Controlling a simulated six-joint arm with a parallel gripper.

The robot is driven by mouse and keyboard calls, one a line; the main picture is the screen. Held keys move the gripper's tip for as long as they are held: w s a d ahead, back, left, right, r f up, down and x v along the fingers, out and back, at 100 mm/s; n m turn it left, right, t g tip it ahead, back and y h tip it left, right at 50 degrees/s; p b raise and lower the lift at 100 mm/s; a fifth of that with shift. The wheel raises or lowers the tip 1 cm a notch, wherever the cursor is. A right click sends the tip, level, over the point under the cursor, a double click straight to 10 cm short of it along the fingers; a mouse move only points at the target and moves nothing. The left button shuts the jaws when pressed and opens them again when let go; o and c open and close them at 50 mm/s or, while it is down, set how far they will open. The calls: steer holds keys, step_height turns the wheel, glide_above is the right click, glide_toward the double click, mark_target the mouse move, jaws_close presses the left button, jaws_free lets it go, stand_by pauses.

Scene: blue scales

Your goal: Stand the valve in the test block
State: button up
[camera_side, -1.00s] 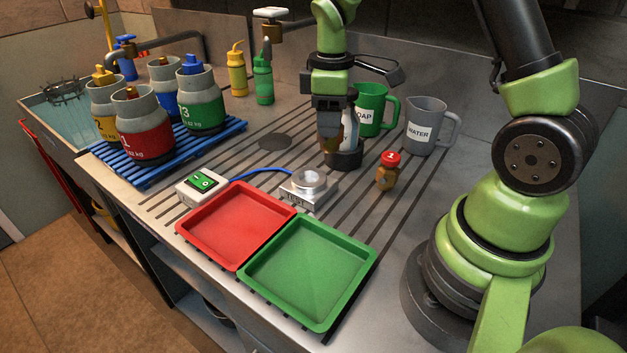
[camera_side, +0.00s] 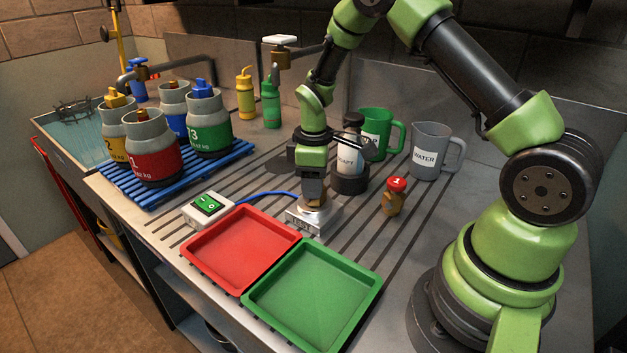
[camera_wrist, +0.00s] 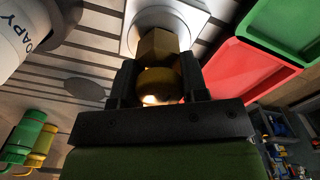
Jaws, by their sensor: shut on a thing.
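The brass valve is between my gripper's fingers (camera_wrist: 158,76); its hexagonal part (camera_wrist: 160,45) and rounded part show in the wrist view. In the side view, my gripper (camera_side: 313,187) points down over the test block (camera_side: 301,219), a silver block with a round seat on top. My gripper is shut on the valve, which looks upright over the seat. The seat's pale round rim (camera_wrist: 138,33) shows around the valve's far end in the wrist view. The valve's lower end is hidden, so I cannot tell whether it touches the seat.
The red tray (camera_side: 240,246) and green tray (camera_side: 312,292) lie in front of the block. A green-switched box (camera_side: 208,208) is left. A soapy bottle (camera_side: 351,150), mugs and a red-capped brass-coloured piece (camera_side: 394,196) stand right. Gas cylinders occupy a blue rack (camera_side: 137,194).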

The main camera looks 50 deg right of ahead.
steer(key=shift+f, duration=0.15)
steer(key=o, duration=1.1)
step_height(320, 180, up, 12)
steer(key=shift+r, duration=0.1)
steer(key=s+a+r+m+t, duration=0.2)
steer(key=s+a+r+m, duration=0.1)
steer(key=s, duration=0.3)
steer(key=s+a+r+m+t+y, duration=0.1)
steer(key=s+a+r+m+t, duration=0.1)
steer(key=s+r, duration=0.3)
steer(key=s+a+r+m+t+y, duration=0.1)
steer(key=s+a+r+m+t, duration=0.2)
steer(key=s, duration=0.5)
steer(key=shift+a+r+m, duration=0.8)
steer(key=shift+a+m, duration=0.05)
steer(key=shift+m, duration=0.15)
